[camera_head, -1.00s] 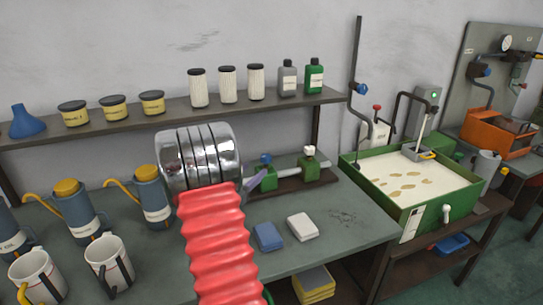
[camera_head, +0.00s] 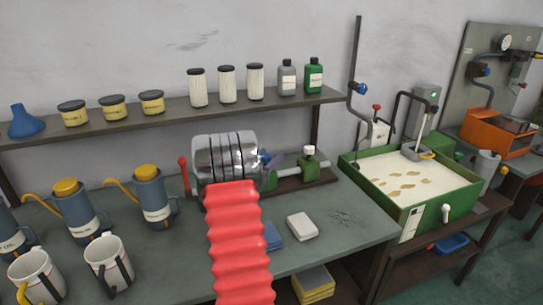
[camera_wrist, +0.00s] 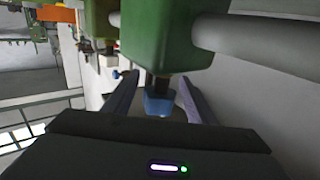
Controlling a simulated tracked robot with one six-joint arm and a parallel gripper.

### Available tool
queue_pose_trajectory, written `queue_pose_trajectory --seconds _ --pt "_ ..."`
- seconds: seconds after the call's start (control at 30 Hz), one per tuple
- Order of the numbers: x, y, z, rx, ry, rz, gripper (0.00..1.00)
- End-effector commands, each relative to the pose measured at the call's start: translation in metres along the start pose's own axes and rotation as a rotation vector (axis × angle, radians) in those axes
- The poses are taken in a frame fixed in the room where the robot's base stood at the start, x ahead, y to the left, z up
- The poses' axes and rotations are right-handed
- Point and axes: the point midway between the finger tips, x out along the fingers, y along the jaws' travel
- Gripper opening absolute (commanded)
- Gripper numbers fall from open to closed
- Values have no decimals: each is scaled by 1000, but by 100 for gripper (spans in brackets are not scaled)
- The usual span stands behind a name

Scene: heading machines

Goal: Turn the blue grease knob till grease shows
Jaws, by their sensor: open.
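The blue grease knob (camera_wrist: 159,103) hangs on a dark stem from a green block (camera_wrist: 165,40) in the wrist view. My gripper (camera_wrist: 158,95) is open, with one purple-grey finger on each side of the knob. Small gaps seem to show between knob and fingers; I cannot tell whether either touches. In the head view, part of the blue knob (camera_head: 266,156) shows beside a finger of my gripper (camera_head: 277,159), and my arm hides most of its block. I see no grease at the block.
A second green block (camera_head: 308,169) with a white knob (camera_head: 308,150) stands to the right on the same pale bar (camera_head: 325,171). A white block (camera_head: 302,226) and a blue block (camera_head: 272,237) lie on the bench. The shelf (camera_head: 170,118) with canisters and bottles runs behind.

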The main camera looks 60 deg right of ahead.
Motion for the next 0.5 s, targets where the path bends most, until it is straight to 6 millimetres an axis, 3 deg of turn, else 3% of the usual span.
queue_pose_trajectory --seconds 0.2,0.5 --pt "17 1 0 1 0 1 51" --pt "18 1 0 1 0 2 51"
